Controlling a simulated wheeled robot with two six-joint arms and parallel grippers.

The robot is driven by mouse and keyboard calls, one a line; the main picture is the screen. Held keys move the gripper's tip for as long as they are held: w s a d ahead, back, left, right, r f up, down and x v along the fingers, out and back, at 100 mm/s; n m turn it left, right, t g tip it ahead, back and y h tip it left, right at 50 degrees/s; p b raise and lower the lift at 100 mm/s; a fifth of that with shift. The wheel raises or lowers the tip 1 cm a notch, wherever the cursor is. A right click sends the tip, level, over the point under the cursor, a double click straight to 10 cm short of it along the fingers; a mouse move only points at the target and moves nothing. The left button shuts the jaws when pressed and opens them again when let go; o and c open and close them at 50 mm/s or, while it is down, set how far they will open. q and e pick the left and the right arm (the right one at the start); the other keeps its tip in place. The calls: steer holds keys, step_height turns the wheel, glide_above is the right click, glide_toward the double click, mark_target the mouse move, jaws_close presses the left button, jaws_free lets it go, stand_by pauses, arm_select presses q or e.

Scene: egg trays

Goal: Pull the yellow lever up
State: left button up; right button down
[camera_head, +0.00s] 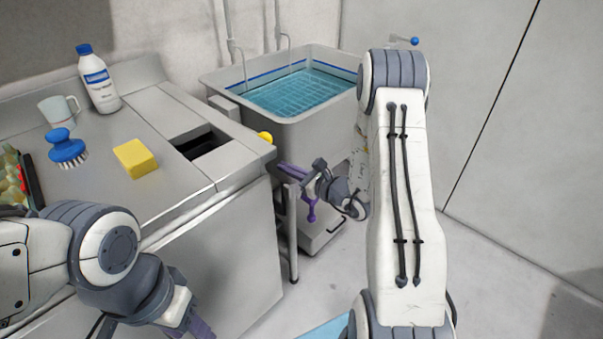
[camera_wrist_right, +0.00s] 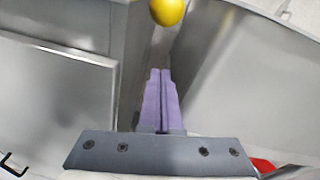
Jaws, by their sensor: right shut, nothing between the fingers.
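The yellow lever shows as a round yellow knob (camera_head: 265,137) at the right end of the steel counter, beside the wash basin. In the right wrist view the yellow knob (camera_wrist_right: 167,11) is at the top edge, beyond the fingertips and apart from them. My right gripper (camera_head: 284,168) is just below and to the right of the knob. Its purple fingers (camera_wrist_right: 160,72) are together with nothing between them. The lever's shaft is hidden or cannot be made out. My left gripper (camera_head: 203,330) is at the lower edge, partly cut off, and its fingertips do not show.
The grey basin (camera_head: 300,123) with a blue grid stands behind the counter (camera_head: 100,180). On the counter are a white bottle (camera_head: 98,80), a mug (camera_head: 58,110), a blue brush (camera_head: 66,147) and a yellow sponge (camera_head: 135,158). A dark opening lies near the counter's right end. Floor is free at right.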

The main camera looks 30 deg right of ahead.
steer(key=r, duration=0.1)
steer(key=w+a+r, duration=0.1)
steer(key=w+r+p, duration=0.1)
steer(key=shift+w+a+r, duration=0.2)
steer(key=shift+a+r, duration=0.05)
steer(key=shift+a, duration=0.1)
